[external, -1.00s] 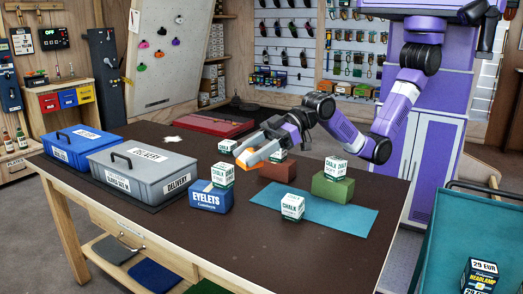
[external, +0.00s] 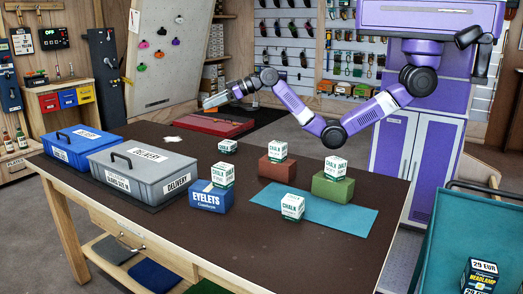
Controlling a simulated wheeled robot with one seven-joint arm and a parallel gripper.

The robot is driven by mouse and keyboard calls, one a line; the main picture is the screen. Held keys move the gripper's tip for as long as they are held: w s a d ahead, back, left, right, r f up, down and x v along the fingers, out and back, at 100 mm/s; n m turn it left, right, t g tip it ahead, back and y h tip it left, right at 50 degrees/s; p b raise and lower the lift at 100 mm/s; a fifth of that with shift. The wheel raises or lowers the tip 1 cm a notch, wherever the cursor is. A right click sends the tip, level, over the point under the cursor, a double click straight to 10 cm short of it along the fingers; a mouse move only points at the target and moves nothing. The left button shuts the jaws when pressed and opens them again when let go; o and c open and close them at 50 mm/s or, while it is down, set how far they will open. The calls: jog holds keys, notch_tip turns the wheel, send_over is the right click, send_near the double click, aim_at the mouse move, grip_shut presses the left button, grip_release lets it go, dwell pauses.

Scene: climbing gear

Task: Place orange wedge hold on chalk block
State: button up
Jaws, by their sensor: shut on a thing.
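My gripper (external: 212,101) is at the far side of the table, raised in front of the leaning grey panel and near the red mat. It is shut on the orange wedge hold, which barely shows now at this size. Several white-and-green chalk blocks are on the table. One stands on the blue eyelets box (external: 223,175), one on a brown block (external: 277,151), one on a green block (external: 335,166), one on the teal mat (external: 292,207). A smaller-looking chalk block (external: 228,146) stands on the bare table further back. My gripper is apart from all of them.
A blue crate (external: 82,150) and a grey delivery crate (external: 140,174) fill the table's left side. A red mat (external: 208,124) lies at the back. The teal mat (external: 345,222) covers part of the right. The front middle of the table (external: 235,240) is bare.

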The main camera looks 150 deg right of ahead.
jog(key=r+b, duration=0.1)
jog(key=b, duration=0.2)
send_over(228, 142)
jog(key=s+d, duration=0.1)
jog(key=d, duration=0.1)
jog(key=shift+n+t+y, duration=0.6)
jog(key=shift+n, duration=0.1)
jog(key=f, duration=0.7)
jog(key=w+a+f+b, duration=0.1)
jog(key=f, duration=0.6)
jog(key=a+f+b, duration=0.1)
jog(key=f, duration=0.5)
jog(key=shift+w+f, duration=0.25)
jog(key=shift+f, duration=0.15)
jog(key=shift+f+b, duration=0.2)
jog(key=shift+b, duration=0.1)
jog(key=o, duration=1.4)
jog(key=shift+c, duration=0.2)
